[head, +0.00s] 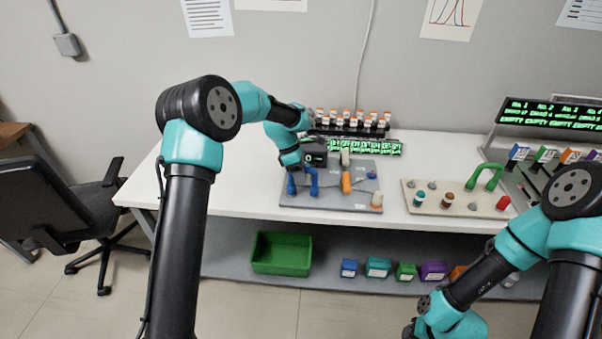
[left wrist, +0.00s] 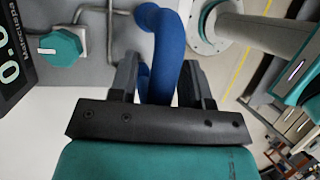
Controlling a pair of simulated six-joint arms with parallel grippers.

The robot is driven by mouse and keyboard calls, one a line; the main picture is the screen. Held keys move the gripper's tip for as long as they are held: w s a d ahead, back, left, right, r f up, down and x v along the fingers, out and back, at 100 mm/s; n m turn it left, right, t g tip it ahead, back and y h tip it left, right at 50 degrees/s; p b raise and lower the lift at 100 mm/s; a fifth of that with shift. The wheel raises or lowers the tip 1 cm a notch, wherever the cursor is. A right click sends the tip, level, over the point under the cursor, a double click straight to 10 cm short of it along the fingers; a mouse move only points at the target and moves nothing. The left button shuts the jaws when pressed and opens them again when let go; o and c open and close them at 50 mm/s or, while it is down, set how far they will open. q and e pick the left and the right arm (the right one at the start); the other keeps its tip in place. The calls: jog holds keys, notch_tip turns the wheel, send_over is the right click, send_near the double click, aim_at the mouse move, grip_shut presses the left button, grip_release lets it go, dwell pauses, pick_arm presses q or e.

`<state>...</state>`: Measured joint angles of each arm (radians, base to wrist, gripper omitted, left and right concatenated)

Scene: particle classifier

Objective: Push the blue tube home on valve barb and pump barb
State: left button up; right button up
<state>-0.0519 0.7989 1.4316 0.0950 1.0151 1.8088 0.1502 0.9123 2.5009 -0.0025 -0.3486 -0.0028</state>
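The blue tube (head: 313,183) is bent in an arch and stands at the left part of the grey board (head: 330,205). In the left wrist view the tube (left wrist: 167,45) runs down between the fingers of my left gripper (left wrist: 160,85). The fingers lie close on both sides of it and appear shut on it. In the head view my left gripper is over the board, at the tube, partly hidden by my wrist. Whether the tube's ends sit fully on the valve barb and pump barb is hidden. My right gripper's fingers are outside both views.
A beige board (head: 455,208) with a green arch (head: 486,176) stands to the right. Racked vials (head: 350,122) stand behind. A green bin (head: 281,253) is on the lower shelf.

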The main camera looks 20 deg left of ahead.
pick_arm(q)
jog(key=shift+o, duration=0.7)
jog(key=v, duration=1.7)
jog(key=shift+r, duration=0.2)
jog(key=shift+a, duration=0.1)
